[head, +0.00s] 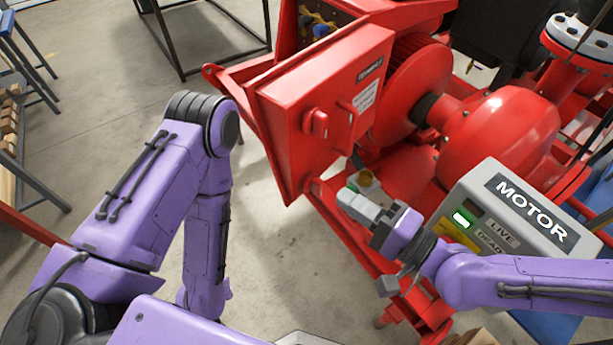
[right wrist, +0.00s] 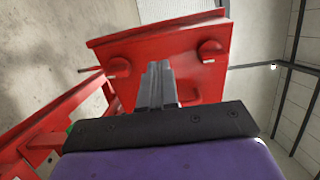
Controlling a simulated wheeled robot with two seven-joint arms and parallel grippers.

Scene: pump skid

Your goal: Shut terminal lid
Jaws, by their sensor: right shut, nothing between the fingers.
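The red terminal lid (head: 335,85) stands swung out from the open terminal box (head: 318,22), where small blue and yellow parts show. Its face carries a dark label, a pale label, a round red knob (head: 316,123) and a raised handle. My right gripper (head: 356,203) is shut and empty, just below the lid's lower edge and apart from it in the head view. In the right wrist view its closed fingers (right wrist: 157,80) point toward a red panel (right wrist: 185,65) with two rounded lugs, probably the lid; contact cannot be told. My left gripper is out of view; only my left arm shows.
A grey box marked MOTOR (head: 510,205), with a green lamp, stands right of my right gripper. The red pump casing (head: 500,125) and red skid frame (head: 355,245) lie close by. A dark metal frame (head: 210,65) stands behind.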

